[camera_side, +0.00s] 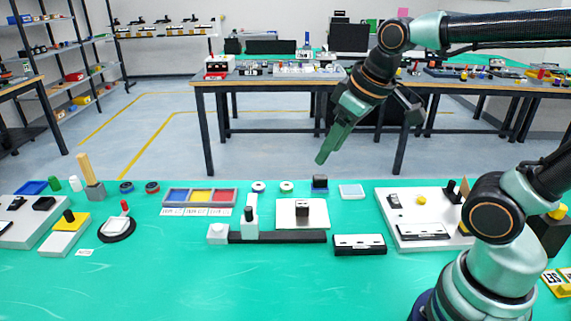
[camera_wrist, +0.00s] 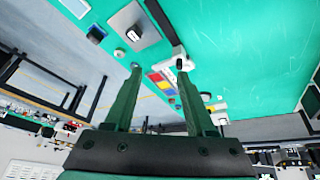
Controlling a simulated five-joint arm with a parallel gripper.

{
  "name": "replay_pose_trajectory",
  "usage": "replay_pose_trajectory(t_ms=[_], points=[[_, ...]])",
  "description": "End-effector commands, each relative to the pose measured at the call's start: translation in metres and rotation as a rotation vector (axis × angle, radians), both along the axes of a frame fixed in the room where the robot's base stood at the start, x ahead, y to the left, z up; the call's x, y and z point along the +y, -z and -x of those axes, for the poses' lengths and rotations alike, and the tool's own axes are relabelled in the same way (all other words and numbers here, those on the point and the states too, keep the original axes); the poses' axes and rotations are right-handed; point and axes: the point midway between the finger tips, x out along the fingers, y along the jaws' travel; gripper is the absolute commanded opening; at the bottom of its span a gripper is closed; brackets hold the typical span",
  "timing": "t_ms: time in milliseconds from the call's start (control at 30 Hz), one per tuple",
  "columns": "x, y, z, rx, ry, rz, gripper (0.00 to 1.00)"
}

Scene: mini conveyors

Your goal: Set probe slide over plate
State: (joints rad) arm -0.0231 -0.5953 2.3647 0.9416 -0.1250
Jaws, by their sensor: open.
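The probe slide (camera_side: 251,222) is a white upright carriage with a black knob. It sits near the left end of a black rail (camera_side: 290,237), beside a white end block (camera_side: 217,234). The white plate (camera_side: 285,220) lies behind the rail, right of the slide, with a dark block (camera_side: 302,209) on it. The slide is partly hidden by a finger in the wrist view (camera_wrist: 186,64), where the plate (camera_wrist: 125,18) shows at the top. My gripper (camera_side: 321,158) is open and empty, high above the table and apart from everything. Its green fingers (camera_wrist: 159,67) show spread.
A tray with red, yellow and blue sections (camera_side: 200,197) stands left of the slide. A black-and-white box (camera_side: 359,244) stands right of the rail, and a white panel (camera_side: 428,212) farther right. The green table front (camera_side: 230,285) is clear.

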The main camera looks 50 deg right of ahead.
Motion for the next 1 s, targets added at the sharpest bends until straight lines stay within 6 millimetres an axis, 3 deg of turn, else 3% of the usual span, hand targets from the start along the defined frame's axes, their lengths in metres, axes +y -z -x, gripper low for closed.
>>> replay_pose_trajectory(t_ms=[333, 600, 800, 1000], points=[[0.028, 0.001, -0.073, 0.180, -0.417, 0.132, 0.56], [0.056, 0.032, -0.127, 0.304, -0.750, 0.199, 0.56], [0.073, 0.059, -0.151, 0.365, -0.939, 0.223, 0.56], [0.079, 0.072, -0.159, 0.388, -1.013, 0.230, 0.56]])
